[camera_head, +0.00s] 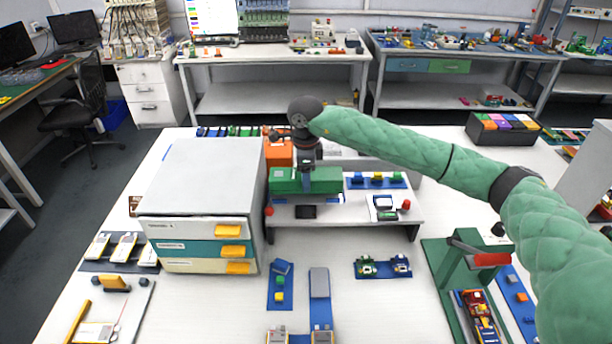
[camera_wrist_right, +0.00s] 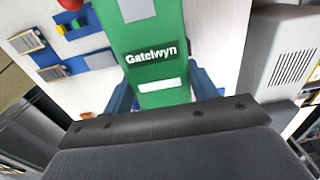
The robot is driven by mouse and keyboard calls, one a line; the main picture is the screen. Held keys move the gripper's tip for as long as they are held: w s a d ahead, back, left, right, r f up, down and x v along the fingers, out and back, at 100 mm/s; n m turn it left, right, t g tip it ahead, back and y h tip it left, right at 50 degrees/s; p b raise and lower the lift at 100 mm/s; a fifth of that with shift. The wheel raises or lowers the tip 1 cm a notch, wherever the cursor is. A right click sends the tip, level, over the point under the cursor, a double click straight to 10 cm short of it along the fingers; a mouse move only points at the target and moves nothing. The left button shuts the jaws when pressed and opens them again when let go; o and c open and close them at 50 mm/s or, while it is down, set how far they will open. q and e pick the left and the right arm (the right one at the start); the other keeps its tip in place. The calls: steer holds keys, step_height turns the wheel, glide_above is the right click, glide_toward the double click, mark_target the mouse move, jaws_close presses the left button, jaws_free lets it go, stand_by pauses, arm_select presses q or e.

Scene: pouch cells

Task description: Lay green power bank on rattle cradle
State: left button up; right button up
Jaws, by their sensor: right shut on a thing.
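The green power bank (camera_head: 325,181) is a long green block with the label "Gatelwyn", which reads clearly in the right wrist view (camera_wrist_right: 160,30). My right gripper (camera_head: 306,185) is shut on it, coming down from above, with blue fingers on both sides of it in the wrist view. The bank is over the raised white shelf (camera_head: 345,228), lying level; I cannot tell whether it touches the shelf. I cannot pick out the rattle cradle for sure; part of the shelf behind the bank is hidden. My left gripper is not in view.
A drawer unit (camera_head: 205,200) stands close left of the shelf. An orange box (camera_head: 278,153) is just behind the bank. A black phone-like piece (camera_head: 306,212), a red knob (camera_head: 406,205) and a small white device (camera_head: 383,203) are on the shelf. A green press stand (camera_head: 452,265) is at right.

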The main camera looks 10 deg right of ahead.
steer(key=shift+b, duration=1.25)
stand_by(1.4)
steer(key=shift+f+b, duration=1.1)
steer(key=shift+f, duration=0.15)
steer(key=o, duration=1.3)
step_height(320, 180, up, 6)
steer(key=shift+r+b, duration=0.1)
steer(key=shift+b, duration=1.15)
steer(key=shift+r, duration=0.85)
